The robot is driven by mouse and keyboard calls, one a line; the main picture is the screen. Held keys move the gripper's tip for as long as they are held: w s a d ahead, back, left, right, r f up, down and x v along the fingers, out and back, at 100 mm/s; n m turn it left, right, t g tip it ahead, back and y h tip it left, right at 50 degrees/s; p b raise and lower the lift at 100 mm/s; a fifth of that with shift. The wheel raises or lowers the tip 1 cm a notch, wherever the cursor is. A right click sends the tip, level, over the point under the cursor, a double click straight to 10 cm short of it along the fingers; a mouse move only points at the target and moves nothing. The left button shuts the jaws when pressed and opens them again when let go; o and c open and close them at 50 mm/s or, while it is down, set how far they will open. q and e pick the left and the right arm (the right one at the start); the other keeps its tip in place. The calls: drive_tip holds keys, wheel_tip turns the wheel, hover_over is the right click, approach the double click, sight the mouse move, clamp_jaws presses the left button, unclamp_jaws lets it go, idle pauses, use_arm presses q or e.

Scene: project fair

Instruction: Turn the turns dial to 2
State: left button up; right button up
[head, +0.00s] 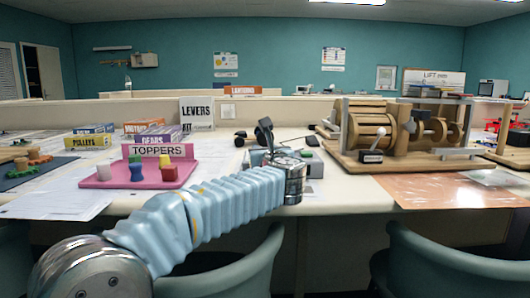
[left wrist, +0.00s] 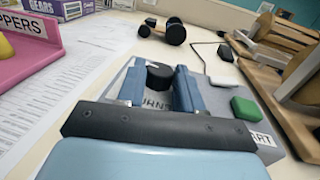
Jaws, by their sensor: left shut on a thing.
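The turns dial is a black round knob (left wrist: 159,75) on a grey control box (left wrist: 240,82), seen in the left wrist view. Part of the word TURNS shows below the knob. My left gripper (left wrist: 160,88) has its two blue fingers on either side of the knob and is shut on it. The dial's pointer and numbers cannot be read. In the head view, my left arm reaches across to the box (head: 314,168), and its wrist hides most of the dial. The box also has a green button (left wrist: 246,109) beside a label ending in ART. My right gripper is not in view.
A wooden winch machine (head: 372,135) stands to the right of the box. A pink TOPPERS tray (head: 110,180) with coloured pegs lies left. A black-wheeled axle (left wrist: 168,31) lies behind the box. Two chairs (head: 440,265) stand at the table's front edge.

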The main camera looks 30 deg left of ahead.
use_arm(q)
drive_tip(key=shift+s+a+m+h, duration=0.1)
drive_tip(key=shift+m+h, duration=0.2)
drive_tip(key=m+t+h, duration=0.2)
drive_tip(key=h, duration=0.1)
drive_tip(key=shift+s+a+m+t+h+b, duration=0.15)
drive_tip(key=shift+a+m+t+h+b, duration=0.15)
drive_tip(key=shift+a+b, duration=0.1)
drive_tip(key=m+t+h, duration=0.1)
drive_tip(key=m+h, duration=0.1)
drive_tip(key=h, duration=0.1)
drive_tip(key=shift+a, duration=0.1)
drive_tip(key=shift+a+m+t+h+p, duration=0.2)
drive_tip(key=shift+m+h, duration=0.4)
drive_tip(key=shift+h, duration=0.35)
drive_tip(key=shift+a+m+t+h+p, duration=0.15)
drive_tip(key=shift+m+h, duration=0.45)
drive_tip(key=shift+h, duration=0.35)
drive_tip(key=shift+d+h, duration=0.15)
drive_tip(key=shift+h, duration=0.15)
drive_tip(key=o, duration=1)
drive_tip(key=shift+o, duration=0.2)
drive_tip(key=shift+s, duration=0.1)
